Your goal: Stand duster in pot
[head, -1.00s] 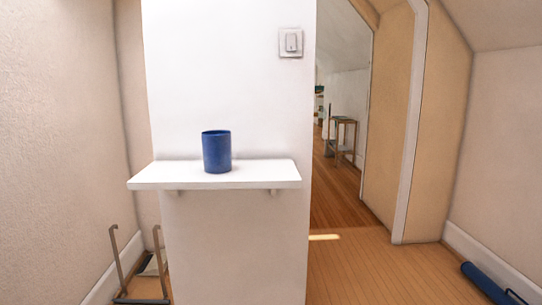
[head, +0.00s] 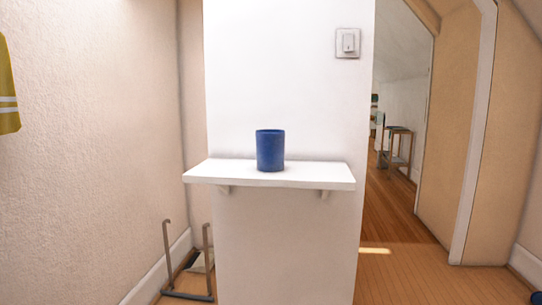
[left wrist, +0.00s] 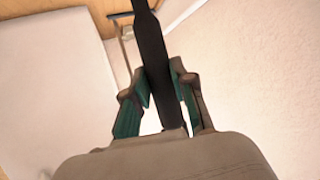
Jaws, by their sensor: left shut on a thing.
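The blue pot (head: 270,151) stands upright on a white wall shelf (head: 320,176) in the middle of the head view. Its inside is mostly hidden from this angle. In the left wrist view my left gripper (left wrist: 159,92) is shut on a long dark handle, which I take to be the duster (left wrist: 151,45). The handle runs between the green-padded fingers and out past the top of the picture, so its far end is hidden. Neither gripper shows in the head view, so the duster is not seen beside the pot.
The shelf is bare around the pot, with a light switch (head: 348,43) on the white wall above. A metal rack (head: 188,296) stands on the floor at lower left. A yellow striped cloth (head: 8,90) hangs at far left. An open passage with wooden floor lies right.

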